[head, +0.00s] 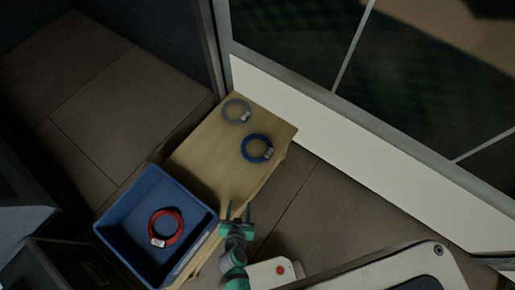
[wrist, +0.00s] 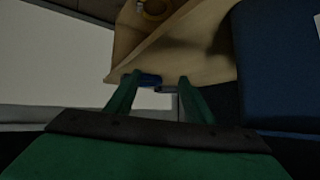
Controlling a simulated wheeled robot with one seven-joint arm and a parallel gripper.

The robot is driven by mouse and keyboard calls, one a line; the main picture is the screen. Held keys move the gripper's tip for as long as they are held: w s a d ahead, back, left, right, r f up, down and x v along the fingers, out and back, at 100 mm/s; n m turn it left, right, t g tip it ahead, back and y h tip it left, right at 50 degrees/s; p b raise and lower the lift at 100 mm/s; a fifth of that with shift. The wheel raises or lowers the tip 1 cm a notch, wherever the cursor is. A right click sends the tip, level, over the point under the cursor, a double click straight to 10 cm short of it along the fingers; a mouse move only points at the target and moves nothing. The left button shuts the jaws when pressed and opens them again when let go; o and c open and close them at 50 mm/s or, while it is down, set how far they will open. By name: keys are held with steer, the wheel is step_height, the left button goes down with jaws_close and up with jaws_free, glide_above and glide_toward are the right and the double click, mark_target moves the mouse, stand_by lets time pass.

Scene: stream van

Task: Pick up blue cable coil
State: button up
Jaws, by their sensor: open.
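The blue cable coil (head: 257,148) lies flat on the light wooden surface, near its right edge, with a pale tag on its right side. My gripper (head: 236,212) is open and empty at the front edge of that surface, apart from the coil and nearer the bottom of the head view. In the wrist view, the green fingers (wrist: 152,82) stand apart. A small blue piece (wrist: 148,79) shows between the fingertips at the edge of the wood, mostly hidden; it may be the blue coil.
A grey coil (head: 236,111) lies behind the blue one on the wooden surface (head: 205,150). A blue bin (head: 122,219) at the front left holds a red coil (head: 166,228). A white wall panel (head: 300,112) runs along the right. A yellowish ring (wrist: 155,8) shows in the wrist view.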

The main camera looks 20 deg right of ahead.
mark_target(269, 153)
steer(key=w+d+f+h, duration=0.1)
steer(key=w+d, duration=0.1)
steer(key=w+d+f+m+h, duration=0.1)
steer(key=w+d, duration=0.1)
steer(key=w, duration=0.1)
steer(key=w+d+f+m+h, duration=0.1)
steer(key=w+f, duration=0.1)
steer(key=w, duration=0.1)
steer(key=shift+w+d+g, duration=0.2)
steer(key=shift+d+g, duration=0.2)
steer(key=w+d+h, duration=0.1)
steer(key=w+d, duration=0.1)
steer(key=w, duration=0.1)
steer(key=w+d+r+m+h, duration=0.1)
steer(key=w+d, duration=0.1)
steer(key=d, duration=0.1)
steer(key=w+d+r+m+h, duration=0.1)
steer(key=w+d+h, duration=0.1)
steer(key=w+d, duration=0.1)
steer(key=shift+w+d, duration=0.25)
steer(key=shift+w, duration=0.05)
steer(key=shift+x, duration=0.8)
steer(key=shift+w+d+f, duration=1.55)
steer(key=shift+w+f, duration=0.05)
steer(key=shift+w, duration=0.05)
jaws_close()
